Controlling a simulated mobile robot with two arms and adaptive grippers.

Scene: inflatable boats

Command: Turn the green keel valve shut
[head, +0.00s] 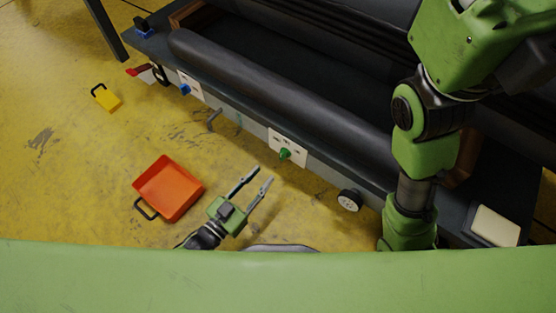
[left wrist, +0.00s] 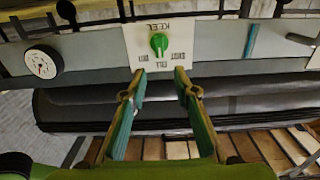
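The green keel valve (head: 285,153) is a small knob on a white plate (head: 296,147) on the side of the dark bench. In the left wrist view the green knob (left wrist: 158,43) sits in the middle of its plate (left wrist: 178,67), with printed words around it that appear upside down. My left gripper (head: 262,177) points toward the valve, its two fingers apart and empty. In the left wrist view the open fingertips (left wrist: 160,75) lie below the knob in the picture, one on each side, not touching it. My right gripper is out of view.
A blue valve (head: 185,89) sits on another white plate farther left. A round gauge (head: 350,200) is to the right. A dark inflatable tube (head: 270,92) lies along the bench. An orange tray (head: 168,188) and a yellow padlock-shaped object (head: 106,99) lie on the yellow floor.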

